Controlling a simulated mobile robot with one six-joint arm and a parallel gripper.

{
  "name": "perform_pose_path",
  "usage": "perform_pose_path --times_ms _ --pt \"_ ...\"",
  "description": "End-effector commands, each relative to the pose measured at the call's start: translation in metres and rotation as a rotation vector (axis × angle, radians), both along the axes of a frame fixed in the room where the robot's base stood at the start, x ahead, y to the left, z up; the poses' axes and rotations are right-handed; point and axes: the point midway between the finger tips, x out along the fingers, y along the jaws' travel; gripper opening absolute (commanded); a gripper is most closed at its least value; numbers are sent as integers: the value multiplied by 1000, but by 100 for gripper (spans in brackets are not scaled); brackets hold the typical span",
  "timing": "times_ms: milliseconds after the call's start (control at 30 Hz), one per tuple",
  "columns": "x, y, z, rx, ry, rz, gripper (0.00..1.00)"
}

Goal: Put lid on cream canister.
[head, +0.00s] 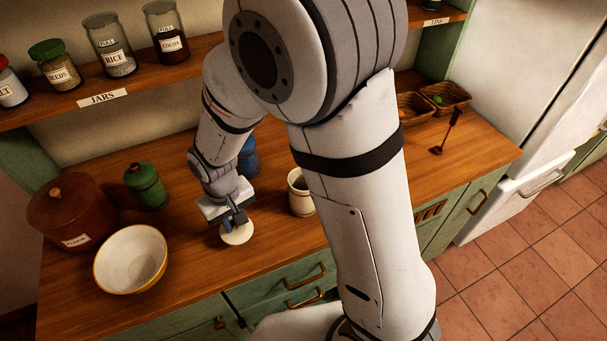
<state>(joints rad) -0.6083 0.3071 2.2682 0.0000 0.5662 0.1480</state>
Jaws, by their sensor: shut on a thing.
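A round cream lid (238,236) shows as a pale disc below my gripper (236,222). My gripper is shut on it; the fingers and the lid's top are partly hidden by the gripper body. The lid is over the wooden counter, and I cannot tell how high above it. The cream canister (299,202) stands upright on the counter to the right of the lid, apart from it. Its top is open and dark inside. My arm hides the canister's right side.
A white bowl (130,260), a brown flour canister (62,215) and a green canister (147,187) stand left on the counter (205,275). A blue canister (248,158) is partly hidden behind my arm. Baskets (445,96) stand at the back right. A jar shelf (95,93) runs above.

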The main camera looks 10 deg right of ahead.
Motion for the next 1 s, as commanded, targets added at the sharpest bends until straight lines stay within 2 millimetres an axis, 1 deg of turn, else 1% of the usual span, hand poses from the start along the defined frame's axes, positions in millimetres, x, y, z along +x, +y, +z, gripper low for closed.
perform_pose_path --times_ms 33,500,1000 --pt "0 0 6 0 -1 0 0" --pt "0 0 33 0 -1 0 0" --pt "0 0 34 0 0 -1 0"
